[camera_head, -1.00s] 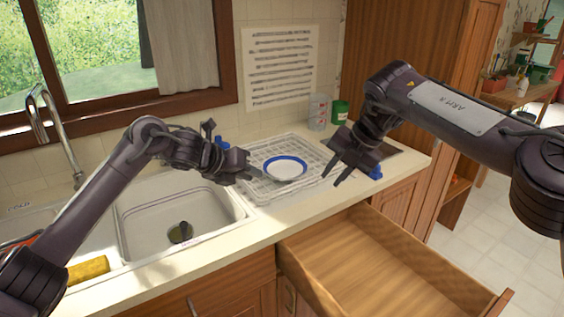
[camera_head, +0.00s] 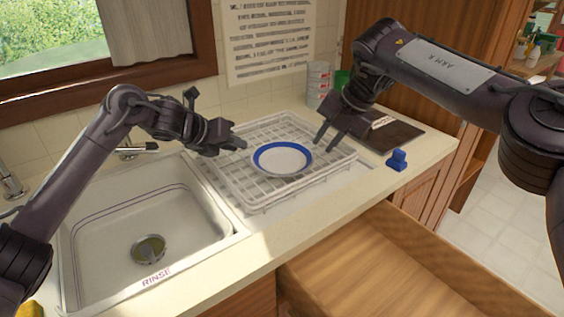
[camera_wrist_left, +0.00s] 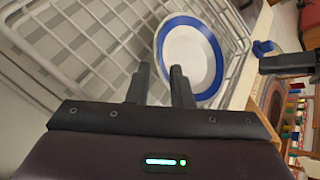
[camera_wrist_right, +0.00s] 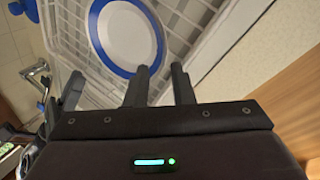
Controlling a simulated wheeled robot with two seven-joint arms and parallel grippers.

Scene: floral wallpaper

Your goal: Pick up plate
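The white plate with a blue rim (camera_head: 283,159) lies flat in a white wire dish rack (camera_head: 236,194) on the counter. My left gripper (camera_head: 240,143) is left of the plate, apart from it, open and empty. In the left wrist view the plate (camera_wrist_left: 186,58) shows beyond the two spread fingers (camera_wrist_left: 160,84). My right gripper (camera_head: 328,138) is right of the plate, fingers pointing down, open and empty. In the right wrist view the plate (camera_wrist_right: 127,33) lies beyond its spread fingers (camera_wrist_right: 160,84).
A sink basin (camera_head: 150,225) is left of the rack. A blue object (camera_head: 397,160) stands on the counter at right, near a dark flat board (camera_head: 385,134). Cans (camera_head: 318,80) stand behind. An open drawer (camera_head: 400,265) juts out below the counter front.

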